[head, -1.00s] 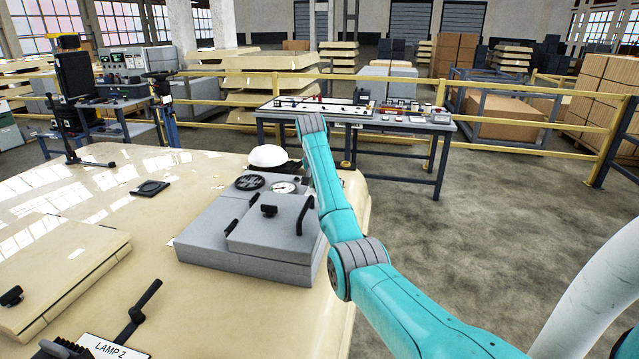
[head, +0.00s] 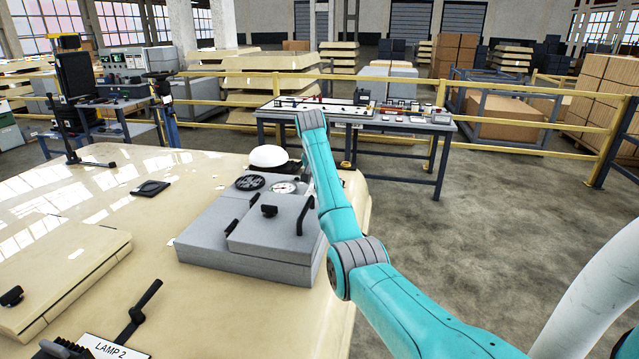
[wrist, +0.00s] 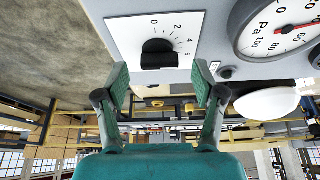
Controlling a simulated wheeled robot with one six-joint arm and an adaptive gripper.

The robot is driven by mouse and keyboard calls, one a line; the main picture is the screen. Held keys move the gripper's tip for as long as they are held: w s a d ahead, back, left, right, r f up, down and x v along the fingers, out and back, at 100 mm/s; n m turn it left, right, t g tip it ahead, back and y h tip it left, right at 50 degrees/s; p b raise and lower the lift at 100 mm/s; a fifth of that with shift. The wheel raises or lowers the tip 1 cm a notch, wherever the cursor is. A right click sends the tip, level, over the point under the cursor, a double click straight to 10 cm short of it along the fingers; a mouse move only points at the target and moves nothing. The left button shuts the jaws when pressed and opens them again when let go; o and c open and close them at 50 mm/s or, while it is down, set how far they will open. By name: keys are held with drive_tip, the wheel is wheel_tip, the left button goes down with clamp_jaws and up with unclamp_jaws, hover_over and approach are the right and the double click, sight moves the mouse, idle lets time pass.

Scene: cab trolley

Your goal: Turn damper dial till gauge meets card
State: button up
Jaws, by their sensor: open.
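The damper dial (wrist: 158,53) is a round black knob on a white plate marked 0, 2, 4, 6 in the wrist view. My gripper (wrist: 160,76) is open, its two green fingers apart. The dial shows between and just beyond the fingertips, with no visible contact. The gauge (wrist: 283,25) is a round white Pa face with a red needle, at the upper right and partly cut off. In the head view the gauge (head: 283,188) sits on a grey housing (head: 195,240). My arm hides the dial and gripper there. I cannot make out the card.
A white dome (head: 268,156) stands behind the housing and near the gauge in the wrist view (wrist: 265,103). A hatch lid with black handles (head: 268,211) and a round black vent (head: 250,183) are on the housing. A lever (head: 140,312) stands by the LAMP 2 label.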

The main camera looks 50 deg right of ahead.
drive_tip(key=v, duration=1)
drive_tip(key=shift+a+r, duration=0.15)
drive_tip(key=shift+r, duration=0.2)
drive_tip(key=shift+s, duration=0.1)
